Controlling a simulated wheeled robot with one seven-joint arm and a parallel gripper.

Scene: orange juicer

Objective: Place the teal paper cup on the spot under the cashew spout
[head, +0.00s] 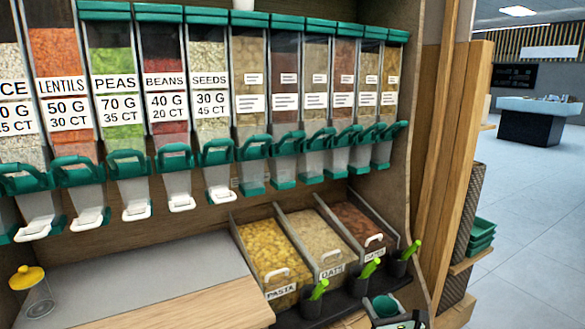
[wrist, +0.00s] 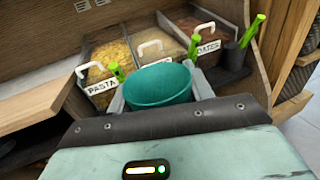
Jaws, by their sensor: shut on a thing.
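The teal paper cup (wrist: 158,84) is between the fingers of my gripper (wrist: 158,95) in the wrist view, its round open rim up and slightly tilted in the picture. In the head view the cup (head: 384,306) shows at the bottom right, with my gripper (head: 398,319) partly cut off by the frame edge. My gripper is shut on the cup, in front of the bins and below the dispensers. The dispensers on the right (head: 285,90) have labels too small to read, so I cannot tell which is the cashew spout.
Bins of pasta (head: 272,250), oats (head: 318,238) and dates (head: 362,225) stand below the right dispensers, with green-handled scoops in dark holders (head: 313,300) before them. A yellow-lidded jar (head: 32,295) stands on the left. The grey counter (head: 150,275) between is clear.

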